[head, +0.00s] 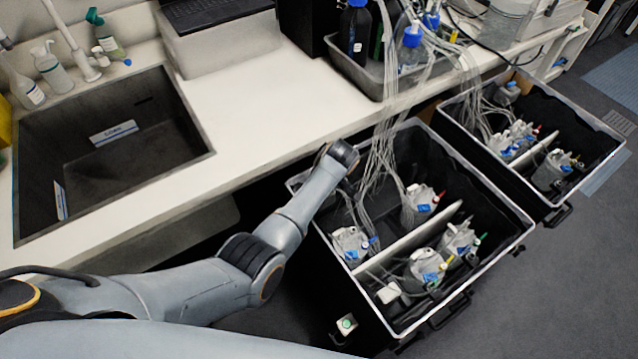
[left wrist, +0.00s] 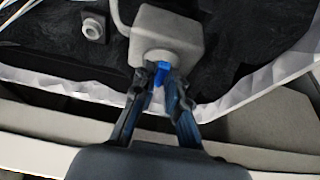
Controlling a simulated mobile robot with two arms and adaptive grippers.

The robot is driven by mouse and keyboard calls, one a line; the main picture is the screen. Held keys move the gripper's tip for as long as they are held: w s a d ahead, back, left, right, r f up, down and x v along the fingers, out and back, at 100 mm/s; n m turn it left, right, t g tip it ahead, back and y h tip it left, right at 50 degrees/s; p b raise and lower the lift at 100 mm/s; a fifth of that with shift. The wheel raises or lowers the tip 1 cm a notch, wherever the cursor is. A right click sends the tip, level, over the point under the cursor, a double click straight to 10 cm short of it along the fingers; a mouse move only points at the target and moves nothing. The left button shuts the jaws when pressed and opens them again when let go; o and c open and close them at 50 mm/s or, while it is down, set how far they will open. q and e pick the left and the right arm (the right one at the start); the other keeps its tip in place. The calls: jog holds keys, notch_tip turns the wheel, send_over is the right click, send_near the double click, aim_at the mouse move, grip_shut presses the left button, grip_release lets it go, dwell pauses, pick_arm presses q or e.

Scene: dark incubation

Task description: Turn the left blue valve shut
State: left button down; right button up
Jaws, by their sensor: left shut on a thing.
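The left blue valve (left wrist: 161,72) is a small blue handle on the front of a pale grey block (left wrist: 168,30) in the left wrist view. My left gripper (left wrist: 157,78) has one dark finger on each side of the handle and is shut on it. Which way the handle is turned is hard to tell, as the fingers cover much of it. My right gripper is not in view.
Clear tubes (head: 382,150) hang from the counter (head: 265,95) into the bin beside my wrist. Several bottles stand in the bin around a white divider (head: 405,243). A second bin (head: 590,170) stands to the right. A sink (head: 110,140) is at the left.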

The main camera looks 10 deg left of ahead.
pick_arm(q)
jog(key=m+p, duration=0.3)
jog(key=shift+a+r+t+h, duration=0.2)
jog(key=shift+r+t+h, duration=0.05)
jog(key=shift+t+h, duration=0.15)
jog(key=m+h+p, duration=0.1)
jog(key=m, duration=0.1)
jog(key=m+p, duration=0.2)
jog(key=shift+a+t+h, duration=0.15)
jog(key=shift+t+h, duration=0.15)
jog(key=shift+h, duration=0.1)
jog(key=m+h+p, duration=0.1)
jog(key=m, duration=0.3)
jog(key=shift+f, duration=0.15)
jog(key=m+h, duration=0.1)
jog(key=m, duration=0.1)
jog(key=shift+a+m, duration=0.15)
jog(key=shift+m, duration=0.15)
jog(key=shift+m+h+b, duration=0.35)
jog(key=shift+m+h, duration=0.05)
jog(key=shift+m, duration=0.2)
jog(key=c, duration=1.4)
grip_release()
